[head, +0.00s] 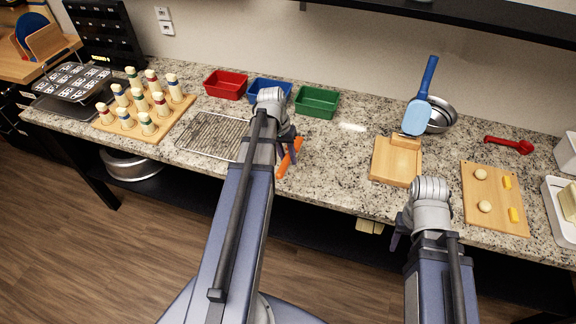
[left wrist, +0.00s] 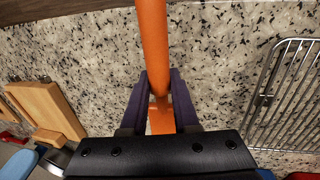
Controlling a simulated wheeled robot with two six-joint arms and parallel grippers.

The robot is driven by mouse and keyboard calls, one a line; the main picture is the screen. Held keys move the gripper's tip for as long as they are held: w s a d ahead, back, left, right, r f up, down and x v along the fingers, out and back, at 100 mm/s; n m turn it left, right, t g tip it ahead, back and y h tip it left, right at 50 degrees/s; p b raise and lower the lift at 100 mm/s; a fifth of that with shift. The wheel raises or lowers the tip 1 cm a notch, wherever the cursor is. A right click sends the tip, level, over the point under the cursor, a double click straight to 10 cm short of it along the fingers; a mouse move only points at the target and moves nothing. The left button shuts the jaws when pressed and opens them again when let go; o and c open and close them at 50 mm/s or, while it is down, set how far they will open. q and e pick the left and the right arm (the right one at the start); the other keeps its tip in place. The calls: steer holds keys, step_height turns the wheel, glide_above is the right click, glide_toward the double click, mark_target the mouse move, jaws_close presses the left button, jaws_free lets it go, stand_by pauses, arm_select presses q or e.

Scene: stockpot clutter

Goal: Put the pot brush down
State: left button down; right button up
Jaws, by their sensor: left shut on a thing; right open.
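The pot brush (head: 290,158) shows as an orange bar at the counter's front edge, right of the wire rack. My left gripper (head: 287,138) is shut on it. In the left wrist view, the orange handle (left wrist: 153,40) runs up between the two dark fingers of my left gripper (left wrist: 159,88). The brush's head is not clearly seen, and I cannot tell whether the brush touches the counter. My right gripper (head: 398,236) is open and empty, in front of the counter, below the small wooden board.
The wire rack (head: 208,135) lies left of the brush. Red (head: 226,84), blue and green bins (head: 316,102) stand behind. A wooden board (head: 396,163) and a metal bowl (head: 441,115) with a blue utensil (head: 417,114) are right. Speckled counter (head: 340,150) between is clear.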

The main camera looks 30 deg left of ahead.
mark_target(288, 171)
arm_select(q)
steer(key=x, duration=0.1)
steer(key=b+x, duration=0.2)
steer(key=shift+s+a+f, duration=0.1)
steer(key=shift+a, duration=0.2)
steer(key=c, duration=0.7)
jaws_free()
steer(key=shift+o, duration=0.2)
steer(key=w+p+v, duration=0.1)
steer(key=p+v, duration=1)
steer(key=v, duration=0.1)
steer(key=shift+s+p, duration=0.4)
steer(key=shift+s, duration=0.05)
